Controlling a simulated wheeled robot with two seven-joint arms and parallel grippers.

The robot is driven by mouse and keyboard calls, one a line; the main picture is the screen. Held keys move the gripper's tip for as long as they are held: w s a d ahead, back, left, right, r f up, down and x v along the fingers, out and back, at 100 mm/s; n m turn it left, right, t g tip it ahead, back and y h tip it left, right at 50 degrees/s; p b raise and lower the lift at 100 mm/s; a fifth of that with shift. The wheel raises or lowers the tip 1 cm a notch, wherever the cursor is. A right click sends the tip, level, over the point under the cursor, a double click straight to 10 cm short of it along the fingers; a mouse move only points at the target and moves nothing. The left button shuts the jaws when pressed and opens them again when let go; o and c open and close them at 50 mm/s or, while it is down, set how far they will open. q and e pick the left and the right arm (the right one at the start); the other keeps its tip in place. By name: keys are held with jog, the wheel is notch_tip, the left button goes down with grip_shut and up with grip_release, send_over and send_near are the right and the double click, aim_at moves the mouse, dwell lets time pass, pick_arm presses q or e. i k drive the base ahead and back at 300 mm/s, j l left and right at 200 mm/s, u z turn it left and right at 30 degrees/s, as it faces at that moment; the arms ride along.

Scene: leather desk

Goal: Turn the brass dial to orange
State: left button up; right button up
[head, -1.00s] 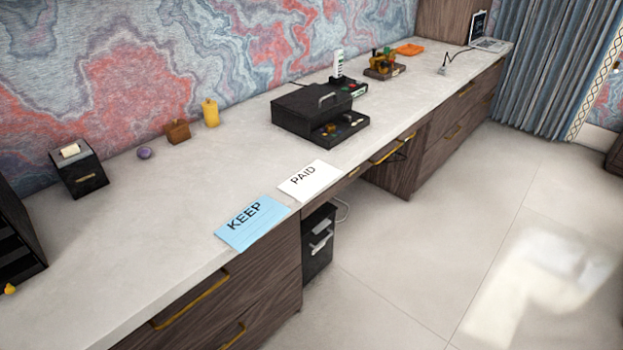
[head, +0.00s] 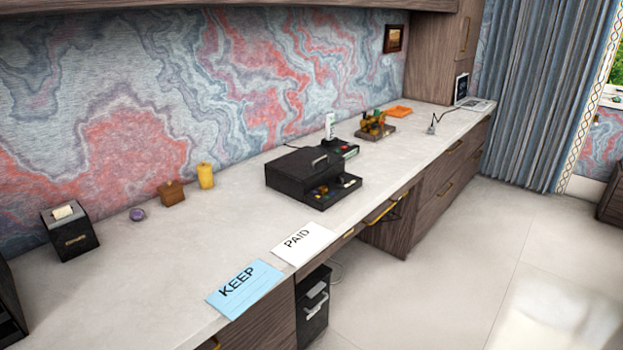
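I cannot make out a brass dial for certain. A small brass-and-dark device on a wooden base (head: 376,130) stands toward the far end of the desk, too small to read any dial or colour mark. Neither of my grippers is in view.
Open floor (head: 440,260) lies in front.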

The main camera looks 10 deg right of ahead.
aim_at(323, 189)
jog(key=i+l+z, duration=0.55)
jog(key=i, duration=0.35)
jog(key=i+l+z, duration=0.3)
jog(key=i, duration=0.2)
